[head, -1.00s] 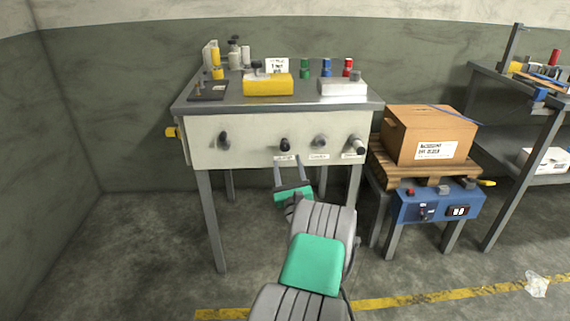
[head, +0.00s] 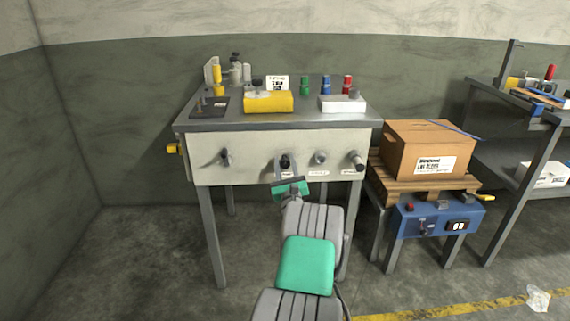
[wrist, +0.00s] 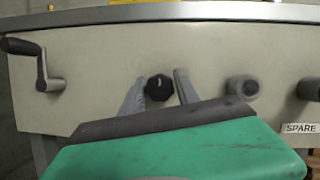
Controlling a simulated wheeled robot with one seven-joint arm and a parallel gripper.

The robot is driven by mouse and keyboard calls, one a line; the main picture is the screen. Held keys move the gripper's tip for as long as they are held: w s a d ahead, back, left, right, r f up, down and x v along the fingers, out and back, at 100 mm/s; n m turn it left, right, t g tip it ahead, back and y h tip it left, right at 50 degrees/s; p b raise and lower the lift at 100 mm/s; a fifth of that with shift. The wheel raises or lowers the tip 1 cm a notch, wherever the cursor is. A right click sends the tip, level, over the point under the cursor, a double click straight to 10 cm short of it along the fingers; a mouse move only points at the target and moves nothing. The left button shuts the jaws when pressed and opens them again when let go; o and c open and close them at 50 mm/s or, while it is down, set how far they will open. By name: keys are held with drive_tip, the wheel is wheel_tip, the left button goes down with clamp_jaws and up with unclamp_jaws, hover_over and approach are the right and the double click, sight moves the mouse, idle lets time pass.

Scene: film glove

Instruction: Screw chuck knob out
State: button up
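A black round knob (head: 285,162) with a white mark sits on the pale front panel (head: 245,150). In the wrist view the knob (wrist: 159,87) appears between the two grey fingers of my gripper (wrist: 159,90). Gaps show on both sides, so the fingers are open and not closed on it. I cannot tell how far the fingertips are from the panel. In the head view my gripper (head: 284,172) is just in front of the knob. The label below this knob is hidden by my gripper.
A grey knob (wrist: 243,87) is close on the right, with another (wrist: 311,89) above a SPARE label. A crank handle (wrist: 42,70) is on the left. A blue box (head: 440,218) and a carton (head: 425,148) stand to the right of the table.

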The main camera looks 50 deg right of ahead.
clamp_jaws()
drive_tip(key=shift+f+n+b, duration=0.15)
drive_tip(key=shift+n+b, duration=0.35)
drive_tip(key=shift+n, duration=0.1)
